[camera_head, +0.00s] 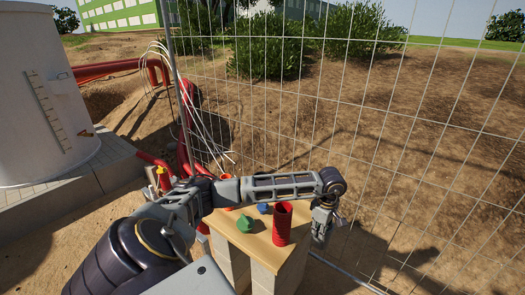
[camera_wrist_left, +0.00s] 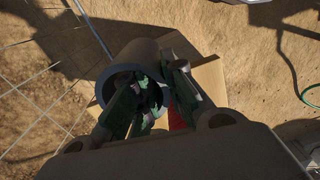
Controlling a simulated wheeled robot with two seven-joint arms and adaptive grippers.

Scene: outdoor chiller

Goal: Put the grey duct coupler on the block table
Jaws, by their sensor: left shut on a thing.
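My left gripper (camera_head: 323,222) hangs just off the right edge of the block table (camera_head: 262,248), at the end of the arm that reaches across it. In the left wrist view the left gripper (camera_wrist_left: 155,97) is shut on the grey duct coupler (camera_wrist_left: 139,55), a hollow grey cylinder. The fingers show at its open end, and they partly hide it. In the head view I cannot clearly tell the coupler from the gripper. The table has a light wooden top on pale blocks. My right gripper is in neither view.
On the table stand a red ribbed tube (camera_head: 283,224), a green piece (camera_head: 245,224) and a blue piece (camera_head: 263,208). The front of the top is bare. A wire fence (camera_head: 330,110) runs behind, and a large white tank (camera_head: 40,95) stands at left.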

